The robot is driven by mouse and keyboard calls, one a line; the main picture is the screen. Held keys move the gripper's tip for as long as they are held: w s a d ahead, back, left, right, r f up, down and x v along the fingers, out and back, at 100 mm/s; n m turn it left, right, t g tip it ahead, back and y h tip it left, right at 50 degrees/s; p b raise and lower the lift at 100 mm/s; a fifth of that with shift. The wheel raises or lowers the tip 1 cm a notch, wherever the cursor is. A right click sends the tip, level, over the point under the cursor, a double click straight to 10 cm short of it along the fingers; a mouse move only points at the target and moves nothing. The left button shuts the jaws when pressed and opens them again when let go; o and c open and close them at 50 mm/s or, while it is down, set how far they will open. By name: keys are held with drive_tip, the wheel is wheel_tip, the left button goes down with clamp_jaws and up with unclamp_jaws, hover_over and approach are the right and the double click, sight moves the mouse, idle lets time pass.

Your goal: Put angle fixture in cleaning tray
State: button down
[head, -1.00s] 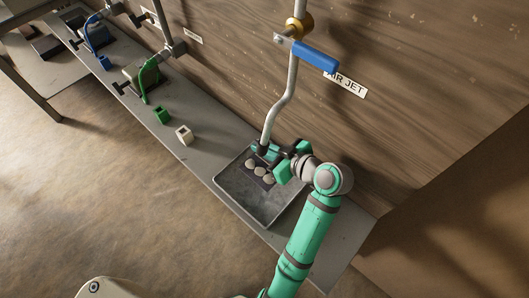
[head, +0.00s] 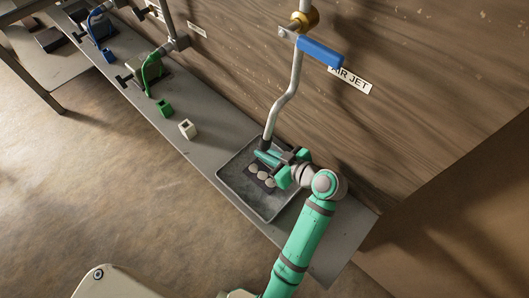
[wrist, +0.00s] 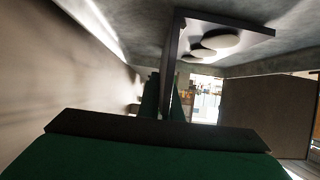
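The angle fixture (head: 252,172) is a dark angled plate with pale round discs on one face. In the wrist view the angle fixture (wrist: 172,62) has one plate running between the green fingers, and the disc-bearing plate sits at the top. The cleaning tray (head: 240,205) is a shallow grey tray on the shelf below the air jet. My gripper (head: 267,158) reaches over the tray from the right and is shut on the fixture's plate. The fixture is within the tray's outline; I cannot tell whether it touches the floor of the tray. The fingers hide part of it.
The air jet pipe (head: 293,85), with a blue lever (head: 318,53), ends close to my gripper. A white block (head: 187,129) and a green block (head: 164,108) stand on the grey shelf (head: 205,150) to the left. The wooden wall (head: 420,90) rises behind.

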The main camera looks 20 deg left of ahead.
drive_tip(key=shift+w, duration=0.1)
drive_tip(key=c, duration=2.4)
unclamp_jaws()
drive_tip(key=shift+s+a+f, duration=0.15)
drive_tip(key=shift+s+a, duration=0.05)
drive_tip(key=o, duration=0.4)
drive_tip(key=shift+d, duration=0.3)
drive_tip(key=shift+s+d+r, duration=0.1)
drive_tip(key=shift+d+r, duration=0.1)
drive_tip(key=shift+r, duration=0.1)
drive_tip(key=v, duration=1.1)
drive_tip(key=shift+d+r, duration=0.1)
drive_tip(key=shift+d, duration=0.05)
